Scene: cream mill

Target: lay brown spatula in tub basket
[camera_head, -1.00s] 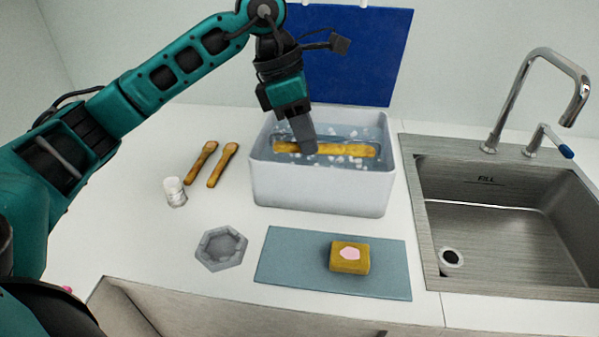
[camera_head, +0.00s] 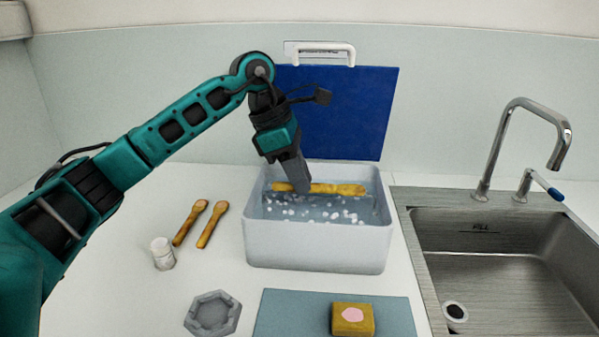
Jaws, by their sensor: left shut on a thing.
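A yellow-brown spatula (camera_head: 338,189) lies nearly level across the back part of the white tub (camera_head: 318,246). My left gripper (camera_head: 299,188) reaches down into the tub and is shut on the spatula left of its middle. The fingertips partly cover it. A dark-edged basket (camera_head: 372,208) shows faintly in the tub, just below and in front of the spatula. I cannot tell whether the spatula touches the basket. My right gripper is out of view.
White bits float in the tub's liquid. A blue board (camera_head: 345,110) stands behind.

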